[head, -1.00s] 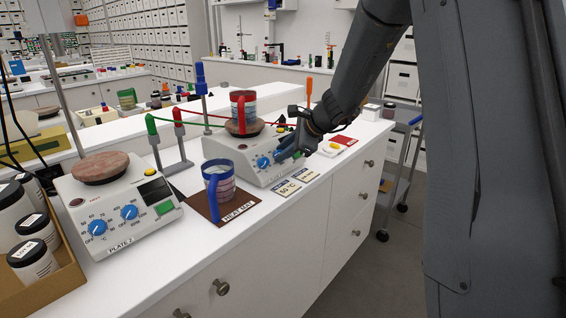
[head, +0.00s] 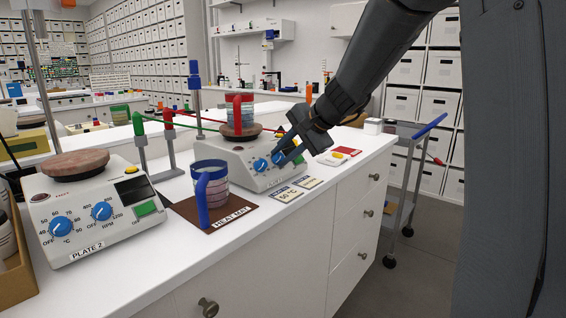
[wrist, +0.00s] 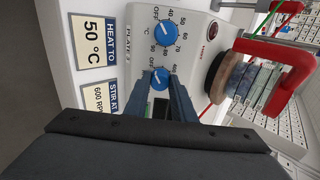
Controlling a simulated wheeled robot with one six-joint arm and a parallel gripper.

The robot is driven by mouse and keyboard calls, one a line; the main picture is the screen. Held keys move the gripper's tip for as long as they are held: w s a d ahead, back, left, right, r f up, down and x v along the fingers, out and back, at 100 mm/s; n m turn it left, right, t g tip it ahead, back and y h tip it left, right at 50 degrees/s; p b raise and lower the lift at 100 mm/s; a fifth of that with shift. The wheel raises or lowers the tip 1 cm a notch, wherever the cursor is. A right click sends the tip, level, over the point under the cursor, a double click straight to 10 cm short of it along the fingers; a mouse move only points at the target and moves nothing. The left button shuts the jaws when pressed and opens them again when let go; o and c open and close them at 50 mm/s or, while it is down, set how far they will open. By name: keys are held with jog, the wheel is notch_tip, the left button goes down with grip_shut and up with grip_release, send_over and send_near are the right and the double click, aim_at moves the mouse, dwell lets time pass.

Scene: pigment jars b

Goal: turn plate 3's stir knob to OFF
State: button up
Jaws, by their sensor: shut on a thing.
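Plate 3 (head: 228,158) is a white hot plate on the bench, with two blue knobs on its front. My gripper (wrist: 160,80) is shut on the stir knob (wrist: 159,77), one finger on each side of it. The knob's white pointer is partly visible, but its exact setting is hard to read. In the head view the stir knob (head: 278,158) is beside my fingers. The heat knob (wrist: 170,36) is free, next to the gripped one, and also shows in the head view (head: 260,165).
A red-handled jar (head: 240,110) stands on plate 3's round top. A blue-handled jar (head: 211,185) is on the brown heat mat (head: 238,214). Cards reading 50 °C (wrist: 97,38) and 600 RPM (wrist: 97,97) lie in front. Plate 2 (head: 85,225) is at left.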

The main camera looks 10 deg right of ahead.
jog(key=shift+n+b, duration=0.3)
jog(key=shift+n, duration=0.1)
jog(key=o, duration=1.1)
jog(key=shift+c, duration=0.2)
jog(key=v, duration=0.7)
jog(key=shift+s+d+r, duration=0.15)
jog(key=shift+d+r, duration=0.1)
jog(key=s+a+f+n+g+h+p, duration=0.1)
jog(key=s+f, duration=0.4)
jog(key=s, duration=0.5)
jog(key=s+a+f+n+g+h+p, duration=0.1)
jog(key=s+f+n+g+p, duration=0.3)
jog(key=s, duration=0.6)
jog(key=s+f+n+g+h+p, duration=0.2)
jog(key=s+f+n+h+p, duration=0.1)
jog(key=s+f, duration=0.5)
jog(key=s+n+p, duration=0.1)
jog(key=s+n, duration=0.1)
jog(key=s, duration=0.1)
jog(key=shift+a+g, duration=0.3)
jog(key=shift+a, duration=0.1)
